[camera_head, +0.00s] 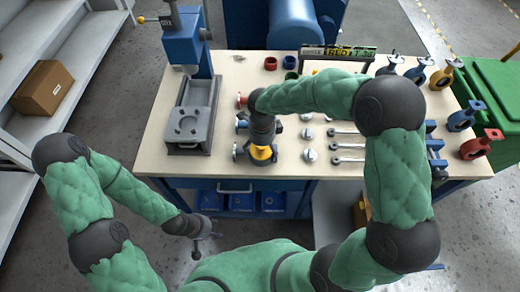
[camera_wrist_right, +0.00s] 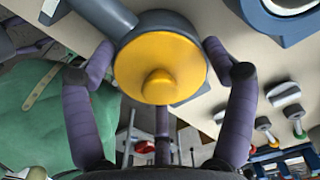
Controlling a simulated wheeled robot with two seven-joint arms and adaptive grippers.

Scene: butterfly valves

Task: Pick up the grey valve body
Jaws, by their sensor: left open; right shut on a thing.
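My right gripper (camera_wrist_right: 160,55) is shut on the grey valve body (camera_wrist_right: 103,14), with one finger on each side. A round yellow piece fills the valve body's face toward the wrist camera, and the grey neck points to the upper left. In the head view my right gripper (camera_head: 262,143) is over the front middle of the workbench, and the yellow piece (camera_head: 262,154) shows between its fingers. Whether the valve body still touches the bench cannot be told. My left gripper (camera_head: 204,236) is open and empty, low in front of the bench.
The workbench (camera_head: 225,85) carries a blue press (camera_head: 184,45) with a grey fixture (camera_head: 190,120) at left. Red and green rings and a lettered sign (camera_head: 338,51) are at the back. White discs and stems lie right of my right gripper; several coloured valve bodies (camera_head: 462,116) stand along the right edge.

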